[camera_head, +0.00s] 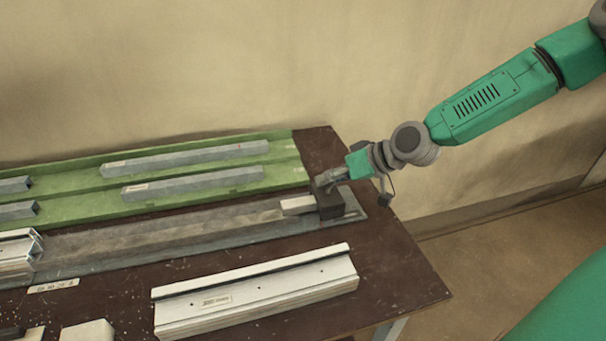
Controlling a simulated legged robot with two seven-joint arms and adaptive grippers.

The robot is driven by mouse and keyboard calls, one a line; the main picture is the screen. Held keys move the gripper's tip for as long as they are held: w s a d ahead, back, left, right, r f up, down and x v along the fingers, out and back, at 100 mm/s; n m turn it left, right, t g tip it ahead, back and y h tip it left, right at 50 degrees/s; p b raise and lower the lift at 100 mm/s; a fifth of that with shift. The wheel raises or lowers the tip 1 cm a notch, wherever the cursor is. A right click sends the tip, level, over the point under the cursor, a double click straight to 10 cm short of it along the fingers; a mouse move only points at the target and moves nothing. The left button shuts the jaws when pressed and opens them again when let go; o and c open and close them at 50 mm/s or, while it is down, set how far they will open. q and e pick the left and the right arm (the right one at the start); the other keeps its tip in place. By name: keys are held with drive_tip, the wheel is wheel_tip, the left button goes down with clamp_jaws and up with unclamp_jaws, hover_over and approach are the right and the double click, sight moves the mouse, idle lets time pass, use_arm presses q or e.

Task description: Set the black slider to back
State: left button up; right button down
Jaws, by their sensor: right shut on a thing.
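The black slider (343,205) is a dark block at the right end of a long grey rail (180,236) on the bench. A light metal piece (298,205) adjoins its left side. My right gripper (328,182) reaches in from the upper right and is shut on the black slider at its top. The fingers are small in the picture and partly hide the slider's upper side. My left gripper does not show.
A green tray (85,205) with several grey profiles lies behind the rail. A white profile (255,292) lies in front. Stacked silver profiles (18,250) sit at the rail's left end. The brown bench (395,270) is bare at the right, near its edge.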

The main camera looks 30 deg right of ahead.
drive_tip(key=d, duration=0.2)
drive_tip(key=s+d, duration=0.1)
drive_tip(key=d, duration=0.1)
drive_tip(key=shift+f, duration=0.1)
drive_tip(key=shift+d+f, duration=0.1)
drive_tip(key=shift+d, duration=0.05)
drive_tip(key=shift+a+r, duration=0.25)
drive_tip(key=shift+a, duration=0.25)
drive_tip(key=c, duration=1.4)
unclamp_jaws()
drive_tip(key=shift+c, duration=0.2)
drive_tip(key=shift+o, duration=1.1)
drive_tip(key=shift+d, duration=0.25)
drive_tip(key=shift+d+f, duration=0.2)
drive_tip(key=shift+d, duration=0.35)
drive_tip(key=shift+a+r, duration=0.15)
drive_tip(key=shift+a, duration=0.5)
drive_tip(key=shift+a+r, duration=0.15)
drive_tip(key=shift+a, duration=0.05)
drive_tip(key=shift+s+d+r, duration=0.35)
drive_tip(key=shift+d+r, duration=0.05)
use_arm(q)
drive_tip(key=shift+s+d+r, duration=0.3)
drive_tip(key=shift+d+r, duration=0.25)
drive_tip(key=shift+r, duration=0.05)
use_arm(e)
drive_tip(key=shift+v, duration=2.95)
